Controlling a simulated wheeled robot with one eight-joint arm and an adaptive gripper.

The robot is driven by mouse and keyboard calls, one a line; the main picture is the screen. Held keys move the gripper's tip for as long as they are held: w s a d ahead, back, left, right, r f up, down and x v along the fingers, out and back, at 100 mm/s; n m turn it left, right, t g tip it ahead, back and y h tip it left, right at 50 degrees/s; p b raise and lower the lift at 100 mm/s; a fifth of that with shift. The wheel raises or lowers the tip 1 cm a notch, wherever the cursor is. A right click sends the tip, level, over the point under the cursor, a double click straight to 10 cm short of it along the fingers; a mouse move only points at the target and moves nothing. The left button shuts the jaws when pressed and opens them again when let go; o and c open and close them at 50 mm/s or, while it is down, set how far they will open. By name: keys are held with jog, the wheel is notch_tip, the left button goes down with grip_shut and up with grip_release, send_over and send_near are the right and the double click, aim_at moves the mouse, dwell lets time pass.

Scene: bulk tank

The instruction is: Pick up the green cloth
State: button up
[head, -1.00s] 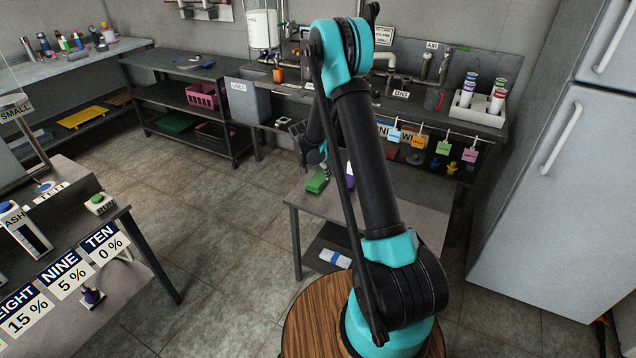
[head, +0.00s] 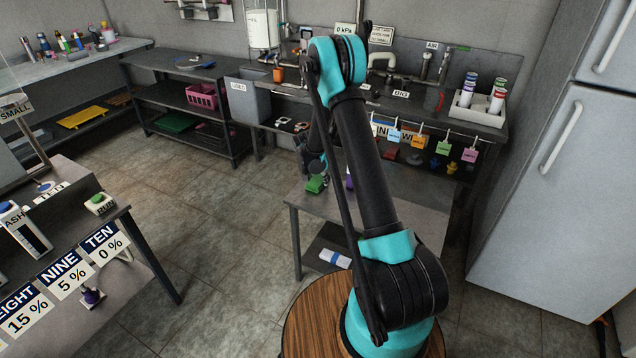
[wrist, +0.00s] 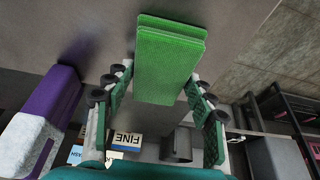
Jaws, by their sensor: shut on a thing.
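The green cloth (head: 315,186) is a folded block on the small grey table in the head view, near its far left part. My gripper (head: 316,172) is down at it and covers part of it. In the wrist view the cloth (wrist: 168,62) lies between the two fingers of my gripper (wrist: 157,80), one finger against each side. The gripper is shut on it. I cannot tell whether the cloth is clear of the tabletop.
A purple and white object (wrist: 55,100) stands close to the left finger in the wrist view. The small grey table (head: 325,212) has a lower shelf with a white and blue item (head: 335,258). A sink bench with hanging coloured tags (head: 418,140) stands behind.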

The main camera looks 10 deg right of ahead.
aim_at(317, 179)
jog(key=c, duration=0.4)
jog(key=shift+o, duration=0.2)
notch_tip(317, 179, up, 20)
dwell(0.4)
